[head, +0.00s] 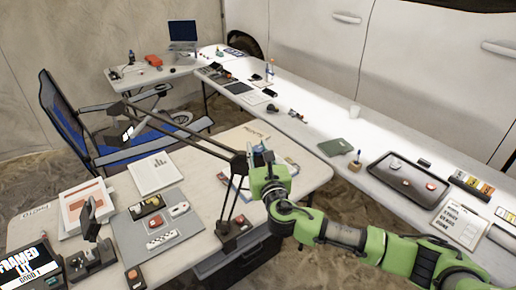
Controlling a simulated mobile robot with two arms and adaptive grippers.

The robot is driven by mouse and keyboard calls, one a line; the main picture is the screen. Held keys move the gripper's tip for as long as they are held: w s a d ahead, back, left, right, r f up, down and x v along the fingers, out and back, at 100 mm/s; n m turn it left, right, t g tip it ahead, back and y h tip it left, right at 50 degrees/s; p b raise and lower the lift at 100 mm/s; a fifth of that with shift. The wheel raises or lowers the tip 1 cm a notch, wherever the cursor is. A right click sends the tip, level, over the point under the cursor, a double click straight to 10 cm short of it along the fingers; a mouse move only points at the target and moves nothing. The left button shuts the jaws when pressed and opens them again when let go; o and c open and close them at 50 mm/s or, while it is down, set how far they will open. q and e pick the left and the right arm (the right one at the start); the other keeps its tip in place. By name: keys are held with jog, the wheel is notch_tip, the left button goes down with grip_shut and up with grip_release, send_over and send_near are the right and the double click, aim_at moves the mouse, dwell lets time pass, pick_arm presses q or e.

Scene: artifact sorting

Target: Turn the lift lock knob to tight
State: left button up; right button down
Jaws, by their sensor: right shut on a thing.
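My right gripper (262,160) is at the end of the green arm that comes in from the lower right. It is shut at the joint of a black jointed stand (180,139), beside the stand's upright struts. The lift lock knob is hidden behind the gripper, and I cannot tell its turn position. The stand's long bar runs up and left from this joint, over the near table (195,255). My left gripper is not in view.
A grey board (190,240) with small artifacts lies on the near table, beside papers and a lit display (30,266) at lower left. A long white table (310,131) with a dark tray (384,184) runs along the vehicle.

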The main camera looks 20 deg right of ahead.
jog(key=c, duration=2.9)
grip_release()
jog(key=m+g+h, duration=0.1)
jog(key=m+h, duration=0.1)
jog(key=h, duration=0.1)
jog(key=m+g+h, duration=0.1)
jog(key=m+h, duration=0.1)
jog(key=h, duration=0.2)
jog(key=shift+a+m, duration=0.15)
jog(key=shift+m, duration=0.25)
jog(key=shift+o, duration=0.2)
jog(key=m+g+h+b, duration=0.1)
jog(key=m+g+h, duration=0.1)
jog(key=h, duration=0.1)
jog(key=shift+r+m+g+h+b, duration=0.15)
jog(key=shift+m+g+h+b, duration=0.55)
jog(key=shift+m+g+h, duration=0.55)
jog(key=shift+g+h, duration=0.25)
jog(key=o, duration=1.1)
jog(key=shift+d, duration=0.2)
jog(key=shift+o, duration=0.2)
jog(key=shift+a, duration=0.1)
jog(key=v, duration=1.2)
